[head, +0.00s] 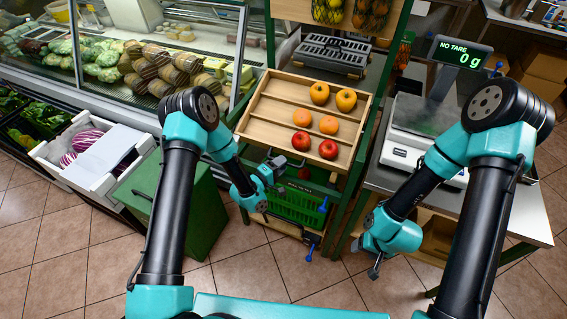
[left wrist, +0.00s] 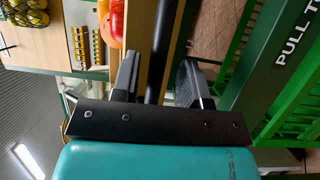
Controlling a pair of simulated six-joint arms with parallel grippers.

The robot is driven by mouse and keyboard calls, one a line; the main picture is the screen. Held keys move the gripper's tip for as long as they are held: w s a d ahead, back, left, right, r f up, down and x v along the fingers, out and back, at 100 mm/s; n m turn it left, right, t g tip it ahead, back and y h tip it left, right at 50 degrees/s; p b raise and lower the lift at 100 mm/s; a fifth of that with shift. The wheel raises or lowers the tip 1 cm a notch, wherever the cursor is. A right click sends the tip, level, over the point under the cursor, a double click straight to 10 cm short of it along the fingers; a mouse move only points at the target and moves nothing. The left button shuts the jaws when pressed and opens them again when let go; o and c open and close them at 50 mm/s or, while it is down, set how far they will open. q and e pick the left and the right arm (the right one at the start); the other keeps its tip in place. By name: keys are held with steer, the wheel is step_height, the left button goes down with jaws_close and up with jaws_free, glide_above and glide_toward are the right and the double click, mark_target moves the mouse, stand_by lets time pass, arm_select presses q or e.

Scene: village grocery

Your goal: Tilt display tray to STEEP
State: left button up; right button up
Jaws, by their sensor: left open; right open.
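The wooden display tray (head: 262,131) stands tilted in the green rack, with slats across it and several yellow, orange and red fruits (head: 302,141) on its right half. My left gripper (head: 277,167) is just below the tray's front edge, left of its middle. In the left wrist view its two fingers (left wrist: 162,82) are open, and a dark bar (left wrist: 159,50) runs into the gap between them; I cannot tell whether they touch it. A red fruit (left wrist: 112,28) shows beside the bar. My right gripper (head: 375,268) hangs low and empty, right of the rack.
A green crate (head: 298,207) sits below the tray, and a green panel (left wrist: 285,55) lettered "PULL T" shows in the left wrist view. A white box (head: 97,180) and glass case stand left.

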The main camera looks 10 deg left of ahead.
arm_select(q)
steer(key=v, duration=1.5)
steer(key=shift+s+a, duration=0.15)
steer(key=shift+s, duration=0.1)
